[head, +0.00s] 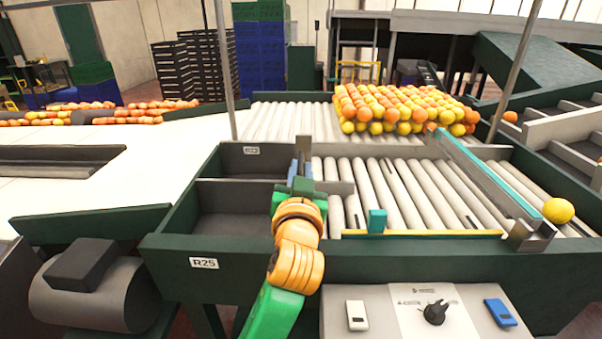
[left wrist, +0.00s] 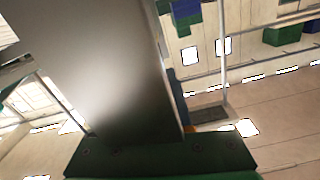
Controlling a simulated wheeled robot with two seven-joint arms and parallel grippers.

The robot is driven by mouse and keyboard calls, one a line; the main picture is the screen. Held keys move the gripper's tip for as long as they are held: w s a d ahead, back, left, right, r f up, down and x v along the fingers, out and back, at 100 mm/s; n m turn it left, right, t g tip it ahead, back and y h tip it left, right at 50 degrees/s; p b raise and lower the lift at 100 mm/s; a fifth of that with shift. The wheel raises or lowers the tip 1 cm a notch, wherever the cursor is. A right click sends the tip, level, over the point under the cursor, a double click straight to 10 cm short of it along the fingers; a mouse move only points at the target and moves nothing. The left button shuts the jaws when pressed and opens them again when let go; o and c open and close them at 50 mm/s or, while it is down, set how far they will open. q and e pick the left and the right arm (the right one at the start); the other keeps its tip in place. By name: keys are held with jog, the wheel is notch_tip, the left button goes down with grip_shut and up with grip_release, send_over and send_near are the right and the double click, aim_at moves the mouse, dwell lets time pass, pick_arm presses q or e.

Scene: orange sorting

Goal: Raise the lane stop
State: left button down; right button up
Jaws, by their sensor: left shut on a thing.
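A low yellow bar (head: 425,234) with an upright teal block (head: 377,221) runs along the front end of the roller lane (head: 400,195); I take it to be the lane stop, though this is not certain. My left gripper (head: 302,172) is to the left of the teal block, apart from it, at the lane's left edge. It is shut on a grey upright metal piece (head: 304,149). A large grey metal surface (left wrist: 95,65) fills much of the left wrist view, above a green part of my gripper. The gripper hides where the metal piece ends. My right gripper is not in view.
Many oranges and yellow fruit (head: 400,105) are piled on the rollers behind. One yellow fruit (head: 558,210) lies right of the teal-topped divider (head: 490,175). A control panel (head: 430,310) with switches is in front. An empty bin (head: 235,215) marked R25 is at left.

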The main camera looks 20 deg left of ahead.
pick_arm(q)
notch_tip(320, 180, up, 3)
jog(key=shift+f+p, duration=0.2)
jog(key=shift+p, duration=0.2)
jog(key=shift+f, duration=0.25)
jog(key=c, duration=0.9)
grip_release()
jog(key=shift+a, duration=0.1)
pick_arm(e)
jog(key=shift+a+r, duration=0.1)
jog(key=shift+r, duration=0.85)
pick_arm(q)
jog(key=shift+s+f+b, duration=0.15)
jog(key=shift+s+b, duration=0.05)
jog(key=shift+b, duration=0.25)
jog(key=b+v, duration=0.2)
jog(key=v, duration=0.4)
jog(key=shift+s+d, duration=0.2)
jog(key=shift+s, duration=0.1)
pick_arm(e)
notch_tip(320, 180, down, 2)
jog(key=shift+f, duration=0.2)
